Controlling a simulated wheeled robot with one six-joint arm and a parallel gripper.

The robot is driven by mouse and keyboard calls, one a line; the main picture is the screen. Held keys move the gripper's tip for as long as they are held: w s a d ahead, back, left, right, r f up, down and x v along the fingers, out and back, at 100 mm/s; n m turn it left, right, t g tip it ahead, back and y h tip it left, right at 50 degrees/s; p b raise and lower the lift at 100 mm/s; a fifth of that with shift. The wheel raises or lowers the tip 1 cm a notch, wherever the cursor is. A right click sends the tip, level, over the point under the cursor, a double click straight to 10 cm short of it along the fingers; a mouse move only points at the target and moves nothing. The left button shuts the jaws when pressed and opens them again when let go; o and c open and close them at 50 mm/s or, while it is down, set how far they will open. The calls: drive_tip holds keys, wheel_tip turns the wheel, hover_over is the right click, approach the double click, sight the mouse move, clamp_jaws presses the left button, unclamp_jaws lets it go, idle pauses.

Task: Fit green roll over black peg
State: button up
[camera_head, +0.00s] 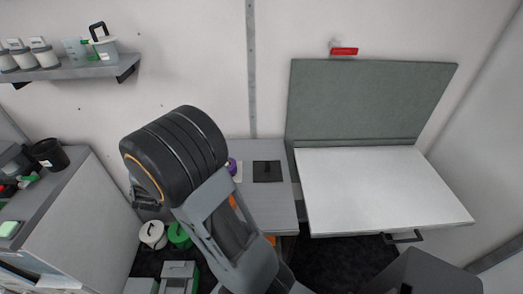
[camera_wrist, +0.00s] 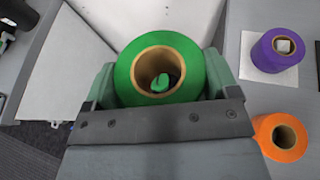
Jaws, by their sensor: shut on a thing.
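My gripper (camera_wrist: 160,82) is shut on the green roll (camera_wrist: 128,70), with one jaw on each side of it, in the wrist view. The roll's brown core faces the camera, and a small green shape shows through its hole. The black peg (camera_head: 267,167) stands on a black square plate (camera_head: 275,177) on the grey counter in the head view, apart from my arm. I cannot make out the peg in the wrist view. My arm hides the green roll in the head view.
A purple roll (camera_wrist: 272,54) sits on a white plate (camera_wrist: 249,73) around a light peg. An orange roll (camera_wrist: 267,132) is close by on the counter (camera_head: 284,202). A white board (camera_head: 375,190) lies to the right. Green and white cans (camera_head: 153,235) stand on the floor.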

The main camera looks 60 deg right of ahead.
drive_tip(key=s+d+f+m+g+h, duration=0.1)
drive_tip(key=s+d+m+g+h, duration=0.2)
drive_tip(key=d, duration=0.9)
drive_tip(key=m+g+b, duration=0.2)
drive_tip(key=m+g, duration=1.1)
drive_tip(key=g, duration=0.1)
hover_over(266, 162)
drive_tip(key=shift+h, duration=0.3)
wheel_tip(266, 162, down, 5)
drive_tip(key=shift+s+d+f, duration=0.1)
drive_tip(key=shift+s+f, duration=0.05)
drive_tip(key=shift+f, duration=0.15)
drive_tip(key=shift+f+b, duration=2.05)
drive_tip(key=shift+f, duration=0.6)
drive_tip(key=shift+f+b, duration=0.65)
drive_tip(key=o, duration=0.7)
